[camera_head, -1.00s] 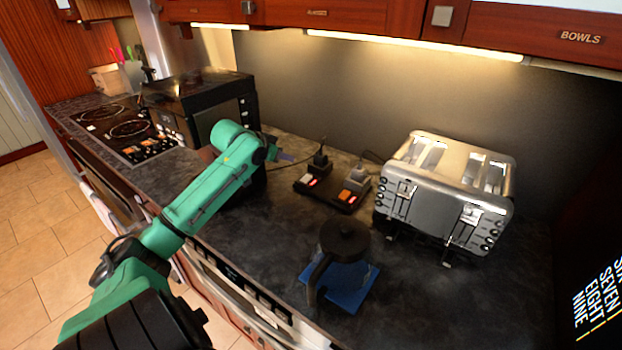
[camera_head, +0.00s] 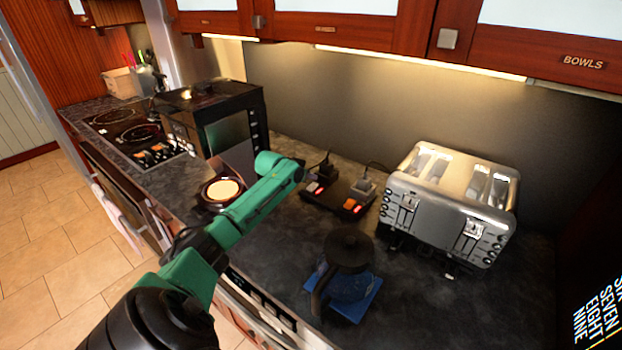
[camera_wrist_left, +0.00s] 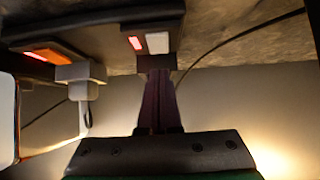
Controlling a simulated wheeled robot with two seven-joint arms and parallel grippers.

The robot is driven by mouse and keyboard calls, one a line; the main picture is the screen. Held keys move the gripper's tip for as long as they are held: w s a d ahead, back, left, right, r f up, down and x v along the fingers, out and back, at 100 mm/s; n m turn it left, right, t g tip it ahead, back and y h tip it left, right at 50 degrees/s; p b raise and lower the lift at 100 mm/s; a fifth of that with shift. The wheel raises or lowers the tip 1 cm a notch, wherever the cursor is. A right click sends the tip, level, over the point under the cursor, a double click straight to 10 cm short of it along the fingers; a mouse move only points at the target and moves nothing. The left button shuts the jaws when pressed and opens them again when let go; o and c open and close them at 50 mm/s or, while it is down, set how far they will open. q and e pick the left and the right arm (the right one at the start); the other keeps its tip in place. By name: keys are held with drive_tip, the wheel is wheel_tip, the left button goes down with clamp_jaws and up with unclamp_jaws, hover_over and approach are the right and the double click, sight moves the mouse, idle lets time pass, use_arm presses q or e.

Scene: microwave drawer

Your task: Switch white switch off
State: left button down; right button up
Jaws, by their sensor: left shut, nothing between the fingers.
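The white switch (camera_wrist_left: 157,42) sits on the dark power strip (camera_wrist_left: 105,35) in the left wrist view, with a lit red part beside it. In the head view the white switch (camera_head: 312,187) is at the left end of the strip (camera_head: 335,210). An orange switch (camera_wrist_left: 45,54) is further along the strip, beside a grey plug. My left gripper (camera_wrist_left: 158,72) is shut and empty, its purple fingertips close to the white switch's end of the strip. I cannot tell if they touch. In the head view the left gripper (camera_head: 306,178) is small and partly hidden. My right gripper is not in view.
A black plug (camera_head: 324,168) and a grey plug (camera_head: 364,186) stand at the strip's back. A steel toaster (camera_head: 450,205) is to the right. A dark-lidded kettle (camera_head: 349,268) on a blue mat (camera_head: 368,300) is in front. A microwave (camera_head: 225,125) stands left.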

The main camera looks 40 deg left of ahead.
sight(315, 184)
use_arm(q)
wheel_tip(315, 184, down, 2)
drive_tip(key=shift+f, duration=0.1)
drive_tip(key=shift+w, duration=0.1)
drive_tip(key=shift+f+b, duration=0.45)
drive_tip(key=shift+r, duration=0.2)
drive_tip(key=shift+w+f+b, duration=0.1)
drive_tip(key=shift+w+b, duration=0.25)
drive_tip(key=shift+w, duration=0.05)
drive_tip(key=shift+w+a+b, duration=0.15)
drive_tip(key=shift+w+b, duration=0.35)
drive_tip(key=shift+b, duration=0.05)
drive_tip(key=shift+r, duration=0.3)
drive_tip(key=shift+r, duration=0.1)
